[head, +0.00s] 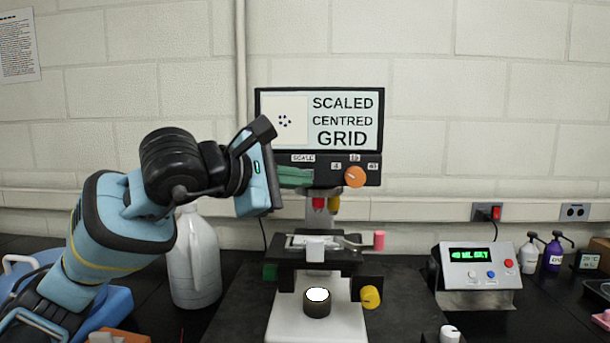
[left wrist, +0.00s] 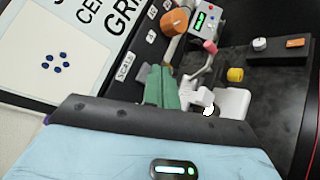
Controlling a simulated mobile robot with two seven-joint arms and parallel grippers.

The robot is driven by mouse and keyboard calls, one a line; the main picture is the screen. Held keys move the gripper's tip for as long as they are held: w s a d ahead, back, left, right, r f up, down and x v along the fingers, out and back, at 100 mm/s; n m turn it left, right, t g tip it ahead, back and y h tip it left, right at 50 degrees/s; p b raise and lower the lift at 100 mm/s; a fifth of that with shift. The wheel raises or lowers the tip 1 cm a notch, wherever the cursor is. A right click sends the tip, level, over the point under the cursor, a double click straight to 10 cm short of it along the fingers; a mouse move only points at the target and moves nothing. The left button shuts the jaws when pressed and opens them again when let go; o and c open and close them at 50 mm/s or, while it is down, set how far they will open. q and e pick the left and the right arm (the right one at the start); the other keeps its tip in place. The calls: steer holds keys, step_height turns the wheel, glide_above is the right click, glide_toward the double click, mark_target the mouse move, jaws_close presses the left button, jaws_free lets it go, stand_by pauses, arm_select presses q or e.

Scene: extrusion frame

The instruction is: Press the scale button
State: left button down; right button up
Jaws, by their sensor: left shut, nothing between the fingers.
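The microscope's control panel (head: 330,184) is a dark strip under the screen (head: 347,121), which reads "SCALED CENTRED GRID" beside a cluster of dark dots. The SCALE label (head: 303,158) is on this strip and also shows in the left wrist view (left wrist: 125,66). My left gripper (head: 297,178) has green fingers, shut and empty, just below the SCALE label. The fingers also show in the left wrist view (left wrist: 161,87). My right gripper is not in view.
An orange knob (head: 355,177) sits right of the fingers on the panel. The microscope stage (head: 316,254) is below. A white jug (head: 194,262) stands under my left arm. A digital readout box (head: 477,275) and small bottles stand at the right.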

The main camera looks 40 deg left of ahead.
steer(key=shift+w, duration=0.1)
arm_select(q)
steer(key=s+d, duration=0.1)
steer(key=s, duration=0.2)
steer(key=s+d, duration=0.1)
steer(key=shift+s+d, duration=0.15)
steer(key=shift+d, duration=0.2)
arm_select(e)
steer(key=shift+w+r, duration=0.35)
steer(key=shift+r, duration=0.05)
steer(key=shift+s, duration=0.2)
